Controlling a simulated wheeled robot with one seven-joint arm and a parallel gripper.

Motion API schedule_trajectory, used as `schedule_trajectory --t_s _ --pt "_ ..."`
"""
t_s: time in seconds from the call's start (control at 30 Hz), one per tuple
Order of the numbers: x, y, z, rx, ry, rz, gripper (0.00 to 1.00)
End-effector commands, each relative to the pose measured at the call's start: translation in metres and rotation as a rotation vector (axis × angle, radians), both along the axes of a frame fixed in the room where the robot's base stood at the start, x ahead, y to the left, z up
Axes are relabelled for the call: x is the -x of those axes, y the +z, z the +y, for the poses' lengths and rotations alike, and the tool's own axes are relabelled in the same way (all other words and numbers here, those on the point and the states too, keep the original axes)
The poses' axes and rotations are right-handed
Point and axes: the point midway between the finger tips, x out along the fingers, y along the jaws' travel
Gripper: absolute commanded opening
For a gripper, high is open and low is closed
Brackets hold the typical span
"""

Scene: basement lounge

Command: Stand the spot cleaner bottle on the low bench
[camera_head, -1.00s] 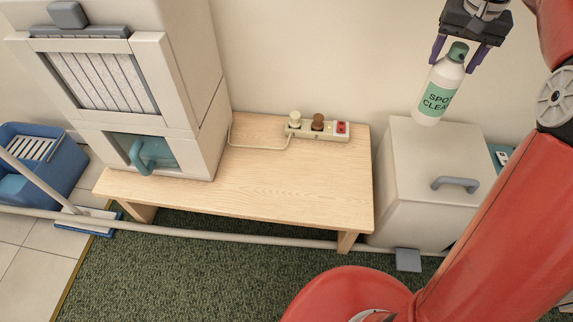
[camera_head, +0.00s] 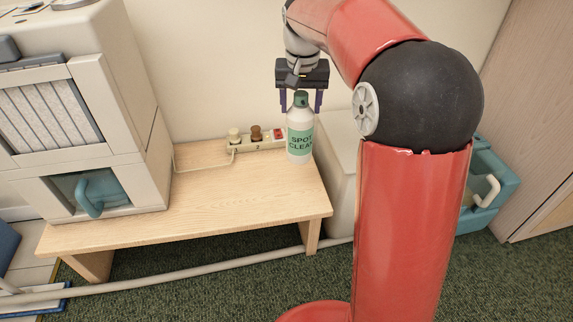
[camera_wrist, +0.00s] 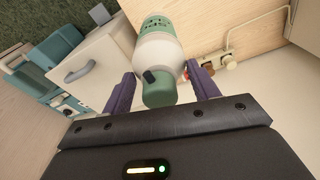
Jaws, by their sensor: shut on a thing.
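The spot cleaner bottle (camera_head: 300,138) is white with a green label and a dark green cap. It is upright in the head view, over the right end of the low wooden bench (camera_head: 210,210). I cannot tell whether its base touches the bench top. My gripper (camera_head: 301,104) comes from above and is shut on the bottle's upper part, with purple fingers on either side. In the wrist view the bottle (camera_wrist: 158,55) sits between the fingers, with the bench (camera_wrist: 205,20) beyond it.
A power strip (camera_head: 262,143) with plugs lies at the bench's back edge, close behind the bottle. A large beige machine (camera_head: 90,150) stands on the bench's left part. A pale bin (camera_head: 338,160) stands right of the bench. The bench's middle front is clear.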

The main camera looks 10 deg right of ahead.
Motion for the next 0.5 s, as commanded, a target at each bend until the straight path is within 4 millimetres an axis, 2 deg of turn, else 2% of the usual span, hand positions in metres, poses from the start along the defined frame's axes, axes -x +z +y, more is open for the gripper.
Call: schedule_trajectory --t_s 0.03,0.3,0.5 --pt "0.001 -0.018 0.000 0.001 0.000 0.002 0.03" --pt "0.000 -0.083 0.000 0.001 0.001 0.001 0.03" --pt "0.000 -0.104 0.000 0.000 0.001 -0.001 0.03"
